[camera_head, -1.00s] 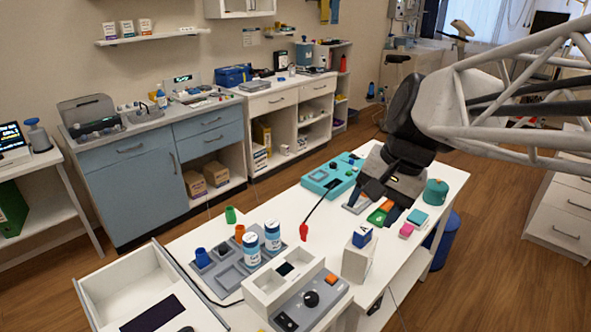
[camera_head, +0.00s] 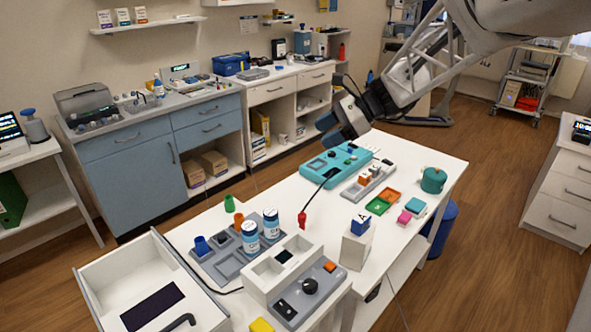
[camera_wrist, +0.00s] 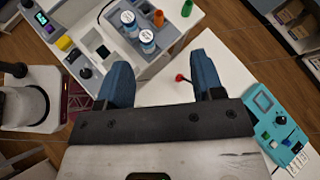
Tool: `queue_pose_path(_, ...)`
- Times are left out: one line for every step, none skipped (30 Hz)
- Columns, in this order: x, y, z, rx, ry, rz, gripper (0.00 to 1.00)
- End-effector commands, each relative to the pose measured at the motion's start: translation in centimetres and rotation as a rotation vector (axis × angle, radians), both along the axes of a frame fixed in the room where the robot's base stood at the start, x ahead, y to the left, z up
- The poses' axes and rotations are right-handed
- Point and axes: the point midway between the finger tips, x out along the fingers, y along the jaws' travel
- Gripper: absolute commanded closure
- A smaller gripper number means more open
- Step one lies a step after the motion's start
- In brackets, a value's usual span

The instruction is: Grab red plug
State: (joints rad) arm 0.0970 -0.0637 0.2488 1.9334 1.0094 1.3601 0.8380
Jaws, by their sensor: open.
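The red plug (camera_head: 302,220) stands on the white table near its middle, with a thin black cable running up from it towards the back right. In the wrist view the plug (camera_wrist: 180,78) shows between my two blue fingers, closer to the right one and some way below them. My gripper (camera_head: 328,131) is raised above the back of the table, over the teal panel's left end, apart from the plug. Its fingers are spread with nothing between them; it also shows in the wrist view (camera_wrist: 162,78).
A teal panel (camera_head: 318,171) lies behind the plug. Two white-and-blue bottles stand left of the plug in a grey tray (camera_head: 206,263). A white box with compartments (camera_head: 258,283) is in front. Table around the plug is clear.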

Motion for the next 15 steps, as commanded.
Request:
queue_pose_path(1.1,0.0,-0.2,0.025,0.023,-0.02,0.39)
queue_pose_path(1.5,0.0,-0.2,0.035,0.034,-0.029,0.39)
queue_pose_path(2.2,0.0,-0.4,0.053,0.051,-0.042,0.39)
queue_pose_path(2.5,0.0,-0.4,0.062,0.061,-0.051,0.39)
queue_pose_path(2.9,0.0,-0.5,0.074,0.07,-0.059,0.39)
queue_pose_path(3.4,0.0,-0.5,0.086,0.082,-0.068,0.39)
queue_pose_path(3.7,0.0,-0.6,0.095,0.091,-0.074,0.39)
queue_pose_path(4.1,0.0,-0.7,0.105,0.101,-0.082,0.39)
queue_pose_path(4.5,0.0,-0.8,0.116,0.112,-0.089,0.39)
queue_pose_path(4.8,0.0,-0.9,0.124,0.119,-0.095,0.39)
queue_pose_path(5.1,-0.1,-0.9,0.131,0.127,-0.1,0.39)
queue_pose_path(5.5,-0.1,-1.0,0.142,0.136,-0.109,0.39)
queue_pose_path(5.8,-0.1,-1.0,0.149,0.142,-0.114,0.39)
queue_pose_path(6.1,-0.1,-1.1,0.156,0.15,-0.119,0.39)
queue_pose_path(6.4,-0.1,-1.2,0.165,0.159,-0.126,0.39)
